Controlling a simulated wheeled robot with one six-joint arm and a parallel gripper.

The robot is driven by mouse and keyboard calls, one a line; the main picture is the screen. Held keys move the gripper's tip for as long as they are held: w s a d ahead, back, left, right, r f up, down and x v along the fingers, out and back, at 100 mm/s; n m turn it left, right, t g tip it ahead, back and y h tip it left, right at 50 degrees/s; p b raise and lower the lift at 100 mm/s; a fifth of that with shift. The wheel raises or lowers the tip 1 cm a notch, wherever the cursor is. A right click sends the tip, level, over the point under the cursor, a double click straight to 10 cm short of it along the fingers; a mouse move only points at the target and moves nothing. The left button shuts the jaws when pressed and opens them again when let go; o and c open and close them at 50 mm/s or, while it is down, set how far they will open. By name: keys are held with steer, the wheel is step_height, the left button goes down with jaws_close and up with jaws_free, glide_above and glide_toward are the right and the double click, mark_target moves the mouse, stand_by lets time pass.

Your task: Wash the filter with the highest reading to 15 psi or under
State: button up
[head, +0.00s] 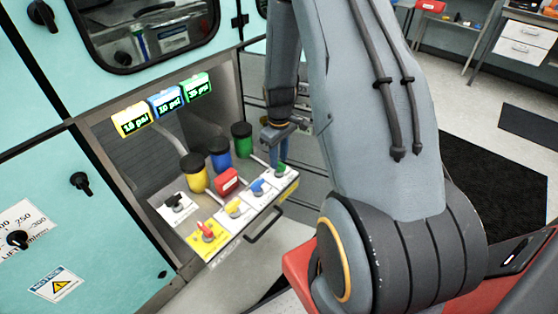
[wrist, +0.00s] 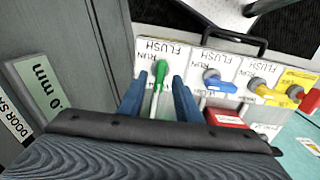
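Three lit readouts hang in the bay in the head view: yellow (head: 131,119) reads about 18 psi, blue (head: 165,101) 10 psi, and green (head: 196,87) highest, in the thirties. Below are yellow (head: 194,176), blue (head: 220,155) and green (head: 242,143) filter canisters with dark caps. Blue (head: 257,187) and yellow (head: 234,208) valve handles sit on the white RUN/FLUSH panel. The green handle (wrist: 161,72) lies between my gripper's (wrist: 159,84) two blue fingers in the wrist view, with gaps visible on both sides. In the head view my gripper (head: 281,150) partly hides that valve.
A red block (head: 227,181) sits between the canisters and panel. A red handle (head: 206,230) on a yellow plate and a black knob (head: 174,202) are at the panel's left. A dark grab bar (head: 264,225) runs along its front. Grey walling (wrist: 75,60) is close left of my gripper.

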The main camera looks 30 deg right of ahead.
steer(key=shift+r+b, duration=0.7)
steer(key=shift+r, duration=2.5)
steer(key=shift+a+r, duration=0.1)
steer(key=shift+r, duration=0.05)
steer(key=s+a+r+m+t, duration=0.1)
steer(key=s+a+r+m, duration=0.3)
steer(key=s+a+r, duration=0.9)
steer(key=shift+s+a+r, duration=0.25)
steer(key=shift+s+a, duration=0.6)
steer(key=shift+a, duration=0.25)
